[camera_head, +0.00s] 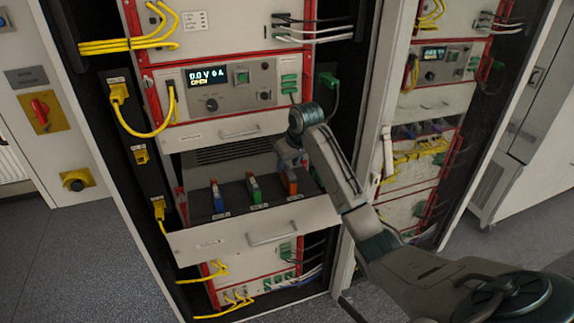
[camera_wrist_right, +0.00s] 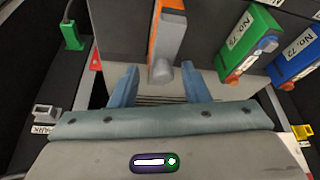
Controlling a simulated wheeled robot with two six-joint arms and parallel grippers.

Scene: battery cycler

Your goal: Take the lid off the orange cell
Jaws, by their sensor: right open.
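The orange cell (camera_head: 290,183) stands in the pulled-out drawer, at the right of a row of three cells. In the right wrist view the orange cell (camera_wrist_right: 154,38) is at the top centre, with a grey knob-like end (camera_wrist_right: 162,72) pointing toward me; I cannot tell for sure whether this is its lid. My right gripper (camera_head: 289,157) is just above the orange cell. In the wrist view the blue fingers of my right gripper (camera_wrist_right: 160,76) are open, one on each side of the grey end, with gaps on both sides. My left gripper is not in view.
The green cell (camera_head: 254,188) and blue cell (camera_head: 217,196) stand left of the orange one in the drawer (camera_head: 215,242). The rack panel (camera_head: 220,88) with a lit display is above. Yellow cables (camera_head: 145,132) hang at the left. A green plug (camera_wrist_right: 71,34) is at upper left.

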